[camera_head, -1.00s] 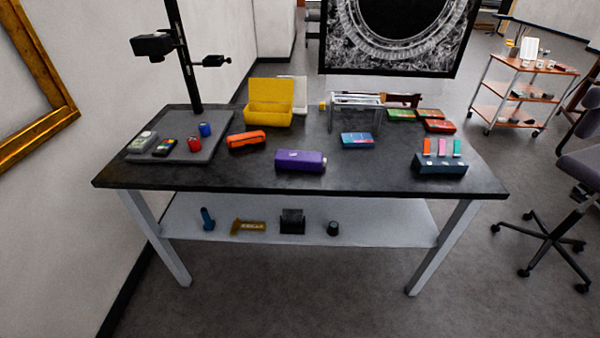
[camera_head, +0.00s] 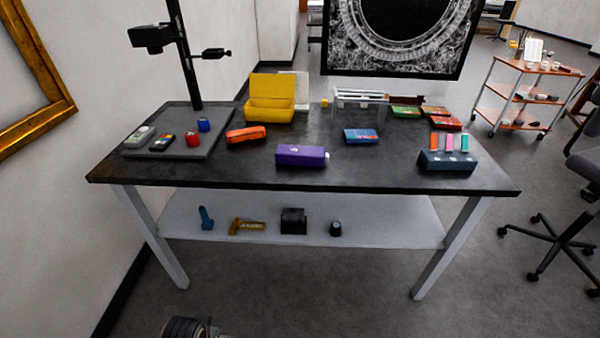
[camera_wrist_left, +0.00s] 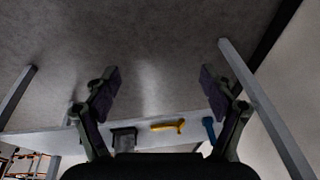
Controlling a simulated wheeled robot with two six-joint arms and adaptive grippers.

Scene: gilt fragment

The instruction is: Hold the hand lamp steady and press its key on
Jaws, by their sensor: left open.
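No thing in view is clearly marked as the hand lamp. A purple block-shaped body (camera_head: 302,156) with a pale end and a small white mark lies near the front middle of the table and may be it; I cannot make out a key. An orange body (camera_head: 246,134) lies to its left. My left gripper (camera_wrist_left: 160,92) is open and empty in the left wrist view, its fingers wide apart, away from the tabletop things. In the head view only a dark part of my left arm shows at the bottom edge. My right gripper is out of view.
The dark table (camera_head: 215,177) also carries a yellow open box (camera_head: 270,112), a blue box (camera_head: 361,136) and a dark block with coloured tabs (camera_head: 447,161). The lower shelf (camera_head: 385,230) holds a blue tool, a yellow tool and a black box (camera_head: 293,221). An office chair stands right.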

